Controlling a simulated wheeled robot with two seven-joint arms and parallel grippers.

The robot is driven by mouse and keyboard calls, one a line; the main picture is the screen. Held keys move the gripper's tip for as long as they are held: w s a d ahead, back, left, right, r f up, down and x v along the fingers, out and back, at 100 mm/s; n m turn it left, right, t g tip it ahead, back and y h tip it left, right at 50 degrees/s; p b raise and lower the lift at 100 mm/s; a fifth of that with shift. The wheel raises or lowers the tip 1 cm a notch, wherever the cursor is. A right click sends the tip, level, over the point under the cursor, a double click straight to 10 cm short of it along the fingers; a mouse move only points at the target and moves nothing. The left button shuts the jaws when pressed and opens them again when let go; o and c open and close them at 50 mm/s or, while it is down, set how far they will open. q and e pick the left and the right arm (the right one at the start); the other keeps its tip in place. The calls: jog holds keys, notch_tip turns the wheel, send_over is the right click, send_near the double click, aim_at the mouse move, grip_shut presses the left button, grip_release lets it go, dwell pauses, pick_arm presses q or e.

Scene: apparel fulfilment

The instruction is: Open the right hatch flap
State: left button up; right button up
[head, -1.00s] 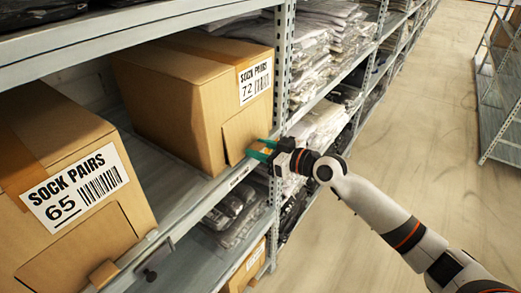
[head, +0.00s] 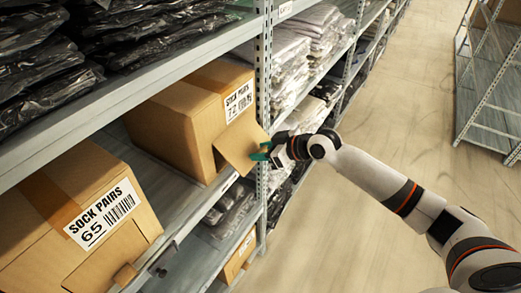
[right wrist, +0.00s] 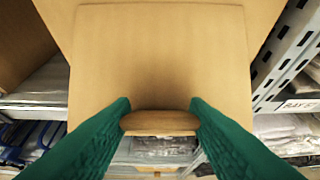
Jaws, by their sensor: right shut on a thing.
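The right hatch flap (head: 240,146) is a cardboard panel on the front of the SOCK PAIRS 72 box (head: 182,128). It is swung partly out from the box front, with a dark gap behind it. My right gripper (head: 262,153), with green fingers, is at the flap's outer lower edge. In the right wrist view, the fingers are shut on the tab (right wrist: 160,123) of the flap (right wrist: 160,60), one on each side. My left gripper is in neither view.
The SOCK PAIRS 65 box (head: 60,225) stands on the same shelf at the left, its front flap (head: 108,255) closed. A perforated upright post (head: 264,90) stands just right of the 72 box. The aisle floor (head: 380,110) at the right is clear.

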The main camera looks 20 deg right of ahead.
jog(key=shift+w+r, duration=0.15)
jog(key=shift+r, duration=0.7)
jog(key=o, duration=1.3)
jog(key=shift+f, duration=0.1)
jog(key=shift+c, duration=0.2)
jog(key=shift+o, duration=0.6)
jog(key=shift+f, duration=0.2)
jog(key=shift+s+d, duration=0.15)
jog(key=shift+s, duration=0.1)
jog(key=b+v, duration=0.3)
jog(key=v, duration=0.8)
jog(key=shift+s+r, duration=0.15)
jog(key=shift+r, duration=0.1)
